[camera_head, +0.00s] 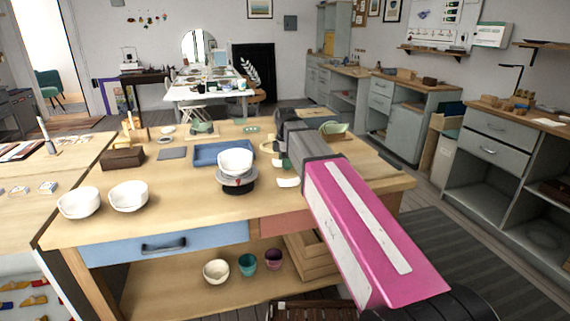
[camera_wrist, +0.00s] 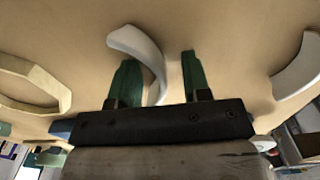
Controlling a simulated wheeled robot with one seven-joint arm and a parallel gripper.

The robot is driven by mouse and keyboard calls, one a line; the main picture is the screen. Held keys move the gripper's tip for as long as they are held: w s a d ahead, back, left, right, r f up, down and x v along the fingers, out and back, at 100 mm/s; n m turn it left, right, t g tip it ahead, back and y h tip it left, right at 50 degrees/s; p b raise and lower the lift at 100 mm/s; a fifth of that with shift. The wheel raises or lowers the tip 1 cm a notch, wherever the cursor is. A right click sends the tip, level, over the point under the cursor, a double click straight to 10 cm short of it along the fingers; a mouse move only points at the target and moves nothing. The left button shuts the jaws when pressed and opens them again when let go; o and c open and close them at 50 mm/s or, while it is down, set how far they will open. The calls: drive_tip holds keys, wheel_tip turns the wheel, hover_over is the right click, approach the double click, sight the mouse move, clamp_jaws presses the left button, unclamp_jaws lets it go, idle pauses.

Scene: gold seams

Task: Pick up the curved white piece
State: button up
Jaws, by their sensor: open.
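A curved white piece (camera_wrist: 140,44) lies on the wooden tabletop in the wrist view, its upper end beyond the left finger and its lower part curving down between the fingers. My gripper (camera_wrist: 160,72) is open, its two green fingers pointing down at the tabletop around part of this piece. The lower end of the piece is hidden by the gripper body. Contact with the fingers cannot be told. A second white curved piece (camera_wrist: 301,68) lies apart at the right edge. In the head view my gripper (camera_head: 281,161) is over the table, near a small white piece (camera_head: 288,182).
A beige ring-like piece (camera_wrist: 36,101) lies left of the fingers. On the table (camera_head: 190,207) are a blue tray (camera_head: 208,155), a white bowl (camera_head: 235,162) on a dark stand, two white bowls (camera_head: 128,195) at left, and a brown box (camera_head: 122,158). A green dish (camera_head: 334,128) stands behind my arm.

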clamp_jaws()
drive_tip(key=shift+r, duration=0.2)
